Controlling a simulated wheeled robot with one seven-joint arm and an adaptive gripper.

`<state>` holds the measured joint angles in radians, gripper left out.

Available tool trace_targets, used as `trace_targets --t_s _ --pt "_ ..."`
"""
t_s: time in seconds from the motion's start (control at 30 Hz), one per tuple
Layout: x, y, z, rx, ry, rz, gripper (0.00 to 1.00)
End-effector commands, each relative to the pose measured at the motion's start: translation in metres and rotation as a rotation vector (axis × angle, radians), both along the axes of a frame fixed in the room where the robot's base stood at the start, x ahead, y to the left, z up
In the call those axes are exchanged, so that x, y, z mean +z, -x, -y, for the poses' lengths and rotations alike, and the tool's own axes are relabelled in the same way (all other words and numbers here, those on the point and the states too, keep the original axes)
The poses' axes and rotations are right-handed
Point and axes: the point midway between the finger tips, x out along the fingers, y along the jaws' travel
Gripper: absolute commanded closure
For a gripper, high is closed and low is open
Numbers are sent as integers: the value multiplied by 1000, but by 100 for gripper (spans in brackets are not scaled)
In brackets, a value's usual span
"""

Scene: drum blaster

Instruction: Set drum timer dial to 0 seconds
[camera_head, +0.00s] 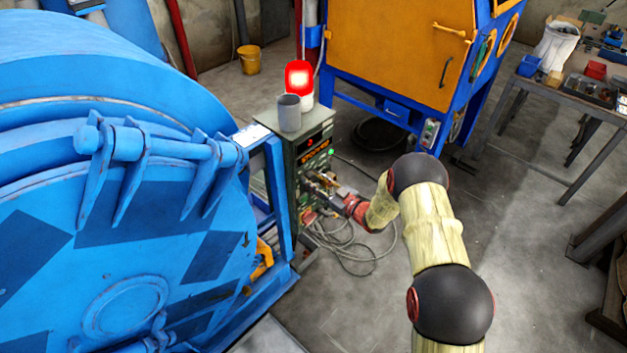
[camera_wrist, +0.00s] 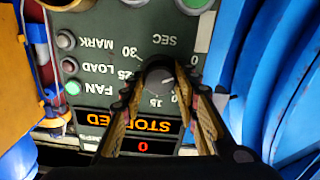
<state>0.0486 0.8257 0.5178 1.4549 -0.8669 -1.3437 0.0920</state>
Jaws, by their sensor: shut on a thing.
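The timer dial (camera_wrist: 159,78) is a dark round knob on the green control panel. It shows upside down in the wrist view, with printed numbers around it, among them 0, 15, 25 and 30, and SEC. A pale pointer mark shows on the knob, but I cannot read its exact setting. My gripper (camera_wrist: 164,68) has its two fingers on either side of the dial, shut on it. In the head view my gripper (camera_head: 325,184) reaches the front of the control box (camera_head: 313,140), and the dial is hidden there.
Below the dial in the wrist view, a display (camera_wrist: 145,124) reads STOPPED, with a red 0 under it. The blue drum machine (camera_head: 110,230) stands close to the box. Cables (camera_head: 355,245) lie on the floor.

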Motion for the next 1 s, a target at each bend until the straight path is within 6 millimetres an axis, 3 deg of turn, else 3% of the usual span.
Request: trace_targets --t_s 0.2,0.7,0.73,1.0 --pt "0 0 0 0 0 0 95" --pt "0 0 0 1 32 32 95" --pt "0 0 0 1 32 32 68" --pt "0 0 0 1 31 31 53"
